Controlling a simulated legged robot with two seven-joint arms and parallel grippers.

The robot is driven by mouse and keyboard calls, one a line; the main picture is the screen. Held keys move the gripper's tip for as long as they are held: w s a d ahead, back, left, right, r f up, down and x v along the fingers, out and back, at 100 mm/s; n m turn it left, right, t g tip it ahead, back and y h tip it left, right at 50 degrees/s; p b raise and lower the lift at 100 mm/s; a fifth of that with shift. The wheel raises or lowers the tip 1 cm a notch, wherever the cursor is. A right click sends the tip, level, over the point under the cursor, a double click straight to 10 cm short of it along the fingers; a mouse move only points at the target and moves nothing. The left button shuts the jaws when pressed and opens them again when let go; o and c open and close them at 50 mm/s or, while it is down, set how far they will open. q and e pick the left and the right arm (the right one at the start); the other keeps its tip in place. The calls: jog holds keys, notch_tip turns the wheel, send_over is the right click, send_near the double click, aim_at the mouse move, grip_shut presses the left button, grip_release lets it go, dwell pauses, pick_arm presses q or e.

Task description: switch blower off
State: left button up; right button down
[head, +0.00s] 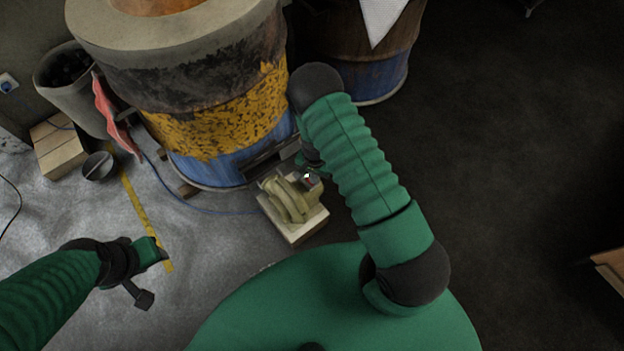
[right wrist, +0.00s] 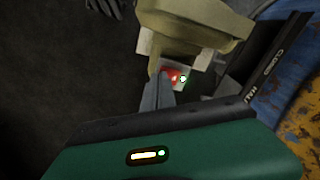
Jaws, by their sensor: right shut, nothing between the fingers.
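The blower (head: 287,199) is a beige, rounded unit on a pale block in front of the barrel oven. It also shows in the right wrist view (right wrist: 195,25). A small switch box (head: 311,180) on its right side carries a red button (right wrist: 172,76) and a green one (right wrist: 184,78). My right gripper (right wrist: 164,72) is shut and empty, its fingertips right at the red button; I cannot tell whether they touch it. In the head view its arm largely hides it. My left gripper (head: 151,274) is open and empty above the floor sheet, away from the blower.
The barrel oven (head: 215,95), yellow and blue, stands just behind the blower. A second barrel (head: 375,75) stands to its right. A blue cable (head: 195,206) runs left from the blower. The dark floor at right is mostly clear.

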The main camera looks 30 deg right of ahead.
jog(key=shift+f+b, duration=0.45)
jog(key=shift+f, duration=0.25)
notch_tip(320, 180, up, 7)
jog(key=p, duration=0.6)
dwell(0.5)
